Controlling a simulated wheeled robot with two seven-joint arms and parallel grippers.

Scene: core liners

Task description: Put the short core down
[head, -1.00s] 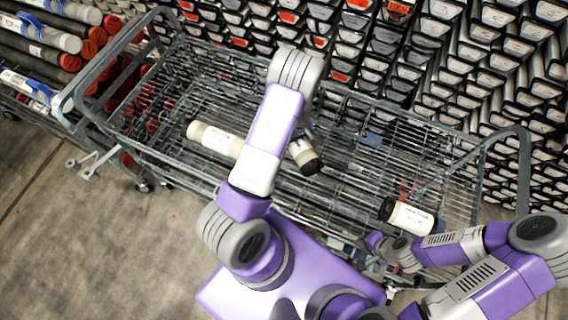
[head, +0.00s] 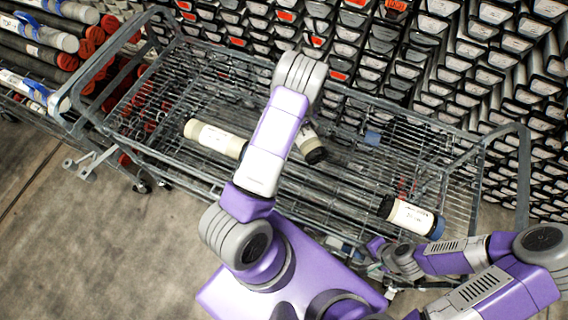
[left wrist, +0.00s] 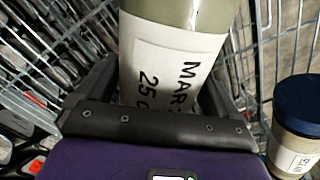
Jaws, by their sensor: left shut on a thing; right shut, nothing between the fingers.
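My left gripper (left wrist: 158,88) is shut on a short core (left wrist: 178,60), a pale tube with a white label, which fills the middle of the left wrist view. In the head view the dark-capped end of this core (head: 313,150) shows beside my left forearm, over the wire cart (head: 345,205); the rest is hidden. I cannot tell whether it touches the cart. My right gripper (head: 376,246) is shut and empty at the cart's near edge, below the right-hand core.
A pale core (head: 216,139) lies at the left in the cart. Another core (head: 411,216), with black and dark blue ends, lies at the right; its blue cap (left wrist: 298,103) shows in the left wrist view. Racks of bins (head: 430,70) stand behind. Tubes (head: 40,50) lie at far left.

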